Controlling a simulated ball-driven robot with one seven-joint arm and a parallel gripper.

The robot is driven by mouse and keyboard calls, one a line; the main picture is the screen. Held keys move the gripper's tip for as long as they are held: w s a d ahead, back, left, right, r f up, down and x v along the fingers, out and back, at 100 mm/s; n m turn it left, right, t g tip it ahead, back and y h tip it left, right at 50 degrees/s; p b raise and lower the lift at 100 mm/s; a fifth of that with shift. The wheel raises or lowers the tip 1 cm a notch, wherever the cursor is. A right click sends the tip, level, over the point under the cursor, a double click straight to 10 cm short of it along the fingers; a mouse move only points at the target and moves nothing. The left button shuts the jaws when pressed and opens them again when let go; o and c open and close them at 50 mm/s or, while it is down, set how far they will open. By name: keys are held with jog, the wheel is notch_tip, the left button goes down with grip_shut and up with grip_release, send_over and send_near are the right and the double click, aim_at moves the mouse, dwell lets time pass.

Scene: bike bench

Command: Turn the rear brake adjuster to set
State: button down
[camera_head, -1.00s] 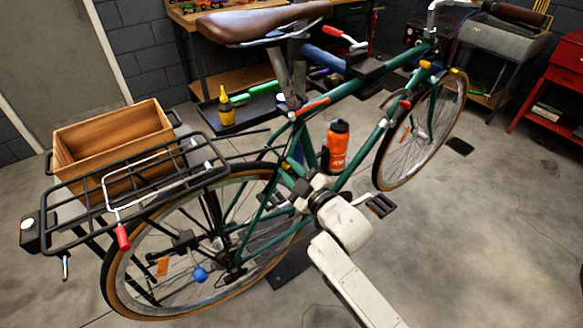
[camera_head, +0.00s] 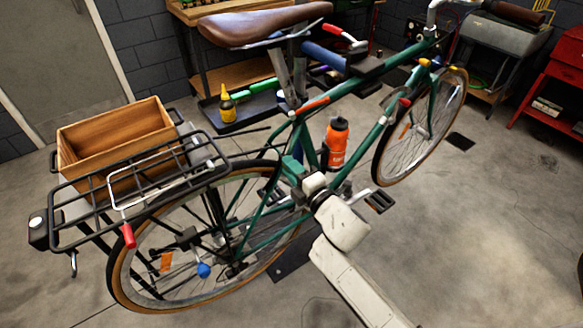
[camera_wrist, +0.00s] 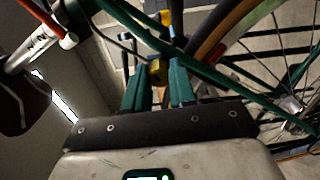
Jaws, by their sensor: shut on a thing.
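The yellow rear brake adjuster (camera_wrist: 157,70) shows in the wrist view between my gripper's green fingers, by the rear tyre and a green frame tube. My gripper (camera_wrist: 158,82) is shut on it, with one finger on each side. In the head view my gripper (camera_head: 292,168) reaches the green bicycle frame (camera_head: 335,88) just ahead of the rear wheel (camera_head: 125,285). There my fingers and wrist hide the adjuster. How far the adjuster is turned cannot be told.
A black rear rack (camera_head: 75,235) carries a wooden box (camera_head: 115,145). An orange bottle (camera_head: 336,143) stands on the frame close behind my wrist. A pedal (camera_head: 380,201) sits to the right. Open floor lies at the right front.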

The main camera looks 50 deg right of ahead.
jog(key=shift+f+n, duration=0.2)
jog(key=shift+n, duration=0.4)
jog(key=c, duration=0.9)
grip_release()
jog(key=shift+r, duration=0.1)
jog(key=b+v, duration=0.3)
jog(key=v, duration=0.8)
jog(key=shift+b, duration=0.35)
